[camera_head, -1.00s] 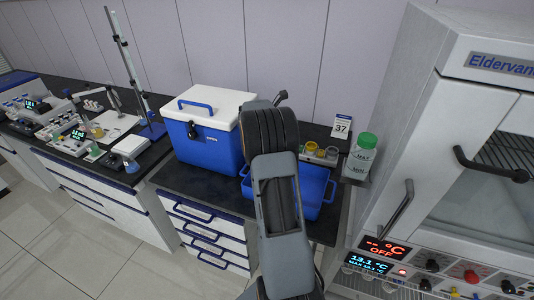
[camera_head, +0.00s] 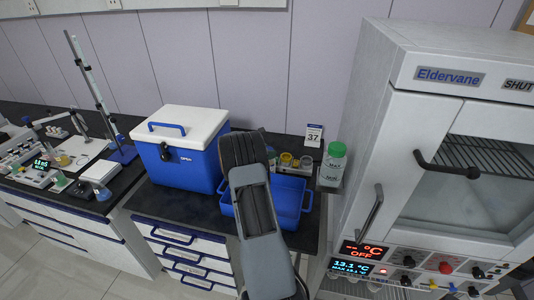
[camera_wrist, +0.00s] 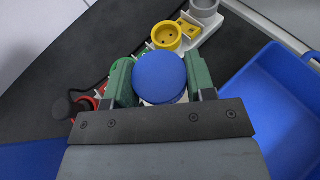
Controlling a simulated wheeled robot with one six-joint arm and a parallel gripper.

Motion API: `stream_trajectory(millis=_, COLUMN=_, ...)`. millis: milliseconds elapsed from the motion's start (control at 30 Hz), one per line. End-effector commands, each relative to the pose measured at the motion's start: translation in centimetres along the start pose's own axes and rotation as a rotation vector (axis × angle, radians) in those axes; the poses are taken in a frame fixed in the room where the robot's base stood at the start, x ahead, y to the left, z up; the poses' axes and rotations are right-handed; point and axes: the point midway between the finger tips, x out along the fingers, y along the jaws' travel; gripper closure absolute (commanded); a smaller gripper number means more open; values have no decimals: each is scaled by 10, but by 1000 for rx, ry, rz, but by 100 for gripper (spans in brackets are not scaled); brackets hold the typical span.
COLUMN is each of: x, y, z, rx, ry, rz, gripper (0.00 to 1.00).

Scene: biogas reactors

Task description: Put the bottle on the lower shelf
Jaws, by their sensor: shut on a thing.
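In the wrist view, my gripper (camera_wrist: 160,82) is shut on a bottle with a round blue cap (camera_wrist: 160,76); a little of its pale body shows below the cap. The green finger pads lie on either side of it. In the head view, my arm hides the gripper and this bottle. The white Eldervane cabinet (camera_head: 410,128) stands at the right with its windowed door shut. A wire shelf (camera_head: 478,152) shows through the window; I cannot tell a lower one inside.
A blue-and-white cooler (camera_head: 185,165) and a blue tray (camera_head: 290,205) stand on the dark bench. Behind the tray are small coloured holders (camera_head: 288,160), a 37 card (camera_head: 313,136) and a green-capped bottle (camera_head: 334,163). The cabinet's dark door handle (camera_head: 450,168) sticks out.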

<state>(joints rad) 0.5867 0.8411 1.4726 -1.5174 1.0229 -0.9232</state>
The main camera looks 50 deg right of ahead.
Motion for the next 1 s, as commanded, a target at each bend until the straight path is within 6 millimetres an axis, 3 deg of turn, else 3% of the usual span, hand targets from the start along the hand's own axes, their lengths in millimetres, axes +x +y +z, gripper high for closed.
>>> stream_trajectory(millis=433, x=5, y=0, z=-11, rx=2, ry=-2, rz=1, gripper=100)
stream_trajectory(millis=467, x=5, y=0, z=-12, rx=1, ry=0, rz=1, gripper=49)
stream_trajectory(millis=733, x=5, y=0, z=-11, rx=1, ry=0, rz=1, gripper=24)
stream_trajectory(millis=1000, x=4, y=0, z=-8, rx=1, ry=0, rz=1, gripper=24)
